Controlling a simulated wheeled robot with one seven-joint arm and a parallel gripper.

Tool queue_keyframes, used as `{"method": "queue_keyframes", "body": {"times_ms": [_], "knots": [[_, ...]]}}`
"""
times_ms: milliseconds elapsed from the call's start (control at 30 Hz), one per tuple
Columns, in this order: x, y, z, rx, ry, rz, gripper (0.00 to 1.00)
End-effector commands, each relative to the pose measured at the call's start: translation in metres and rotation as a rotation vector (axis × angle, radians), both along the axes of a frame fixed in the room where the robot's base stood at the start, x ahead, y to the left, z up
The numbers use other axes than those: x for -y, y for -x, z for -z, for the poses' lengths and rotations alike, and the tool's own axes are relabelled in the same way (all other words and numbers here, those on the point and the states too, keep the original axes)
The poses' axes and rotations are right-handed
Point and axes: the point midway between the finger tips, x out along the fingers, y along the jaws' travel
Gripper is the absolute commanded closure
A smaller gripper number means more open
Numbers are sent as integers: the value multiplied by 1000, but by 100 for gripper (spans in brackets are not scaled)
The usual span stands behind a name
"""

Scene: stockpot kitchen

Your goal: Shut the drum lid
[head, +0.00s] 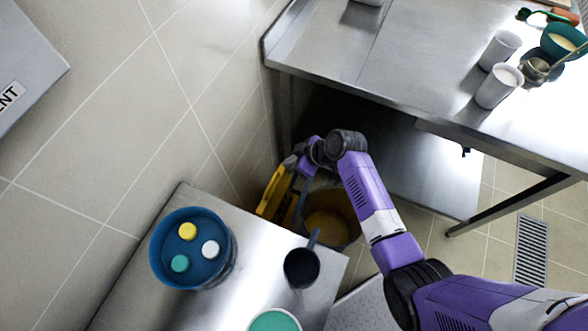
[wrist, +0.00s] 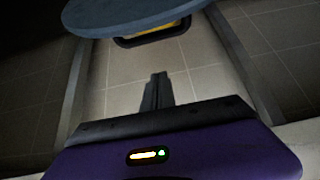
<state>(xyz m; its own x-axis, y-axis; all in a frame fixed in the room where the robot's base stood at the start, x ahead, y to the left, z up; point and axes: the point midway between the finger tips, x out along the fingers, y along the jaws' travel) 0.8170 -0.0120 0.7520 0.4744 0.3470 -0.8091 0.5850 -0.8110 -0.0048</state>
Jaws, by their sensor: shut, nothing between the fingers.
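The drum (head: 352,232) stands on the floor between the two steel tables, its mouth open to the head view and yellowish stuff inside. A narrow blue-grey strip (head: 301,197) at its left rim looks like the lid raised nearly edge-on. In the wrist view a blue-grey disc (wrist: 130,18), likely that lid, spans the top left, beyond the fingertips. My gripper (head: 291,162) is near the upper end of the strip; I cannot tell whether it touches. In the wrist view its fingers (wrist: 157,90) are together and hold nothing.
A yellow object (head: 272,193) stands close left of the drum. The near steel table holds a blue tub (head: 158,252) with three discs and a dark pan (head: 301,268). The far steel table (head: 400,65) overhangs behind, with cups and bowls at right.

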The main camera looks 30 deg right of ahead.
Motion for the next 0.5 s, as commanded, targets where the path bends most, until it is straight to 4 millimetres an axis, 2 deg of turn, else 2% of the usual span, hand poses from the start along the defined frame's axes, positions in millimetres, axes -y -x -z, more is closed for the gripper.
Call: {"method": "queue_keyframes", "body": {"times_ms": [300,500], "knots": [[-16,-22,38,-2,1,0,100],[2,2,43,-1,0,2,100]]}}
